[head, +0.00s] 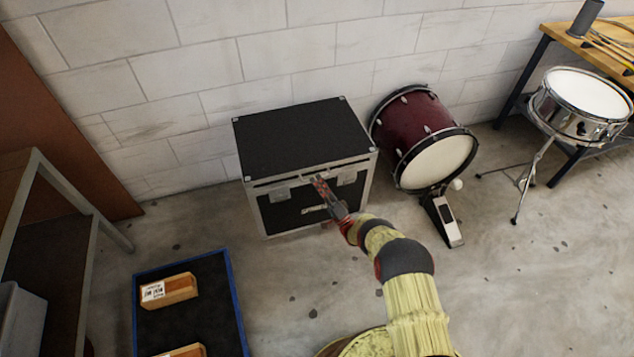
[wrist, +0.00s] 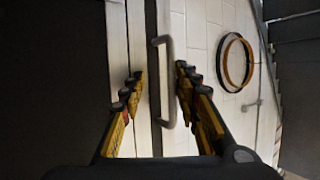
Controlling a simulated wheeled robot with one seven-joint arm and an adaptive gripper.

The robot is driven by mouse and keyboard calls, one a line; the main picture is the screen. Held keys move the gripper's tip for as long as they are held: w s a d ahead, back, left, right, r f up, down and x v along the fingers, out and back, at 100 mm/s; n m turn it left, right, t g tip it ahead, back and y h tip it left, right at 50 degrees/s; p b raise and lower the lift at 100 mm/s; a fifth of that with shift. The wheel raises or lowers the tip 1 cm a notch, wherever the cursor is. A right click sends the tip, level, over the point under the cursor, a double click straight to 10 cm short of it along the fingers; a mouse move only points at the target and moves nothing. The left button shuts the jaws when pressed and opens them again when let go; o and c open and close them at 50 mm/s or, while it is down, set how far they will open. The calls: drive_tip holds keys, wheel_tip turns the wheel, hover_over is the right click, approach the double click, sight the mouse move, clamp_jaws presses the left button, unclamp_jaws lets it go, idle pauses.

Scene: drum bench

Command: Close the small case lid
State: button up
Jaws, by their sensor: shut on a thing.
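The case (head: 275,212) is a black box with silver metal edges, standing on the floor against the wall. Its black lid (head: 300,138) lies flat or nearly flat over the body. I cannot tell whether a thin gap remains along the front. My gripper (head: 319,186) is at the middle of the lid's front edge, between two latches (head: 347,178). In the wrist view, a grey metal handle (wrist: 156,41) stands between the fingers of my gripper (wrist: 159,77). The fingers are shut on it, though the exact contact is hard to see.
A dark red bass drum (head: 405,128) with a pedal (head: 443,221) stands close right of the case. A snare drum (head: 580,100) stands farther right by a wooden bench (head: 563,31). A blue-rimmed tray (head: 236,300) with wooden blocks lies front left.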

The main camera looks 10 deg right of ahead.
drive_tip(key=shift+s+f, duration=0.2)
drive_tip(key=shift+f, duration=0.25)
drive_tip(key=v, duration=1.1)
drive_tip(key=shift+d, duration=0.25)
drive_tip(key=shift+s+r, duration=0.1)
drive_tip(key=shift+r, duration=0.05)
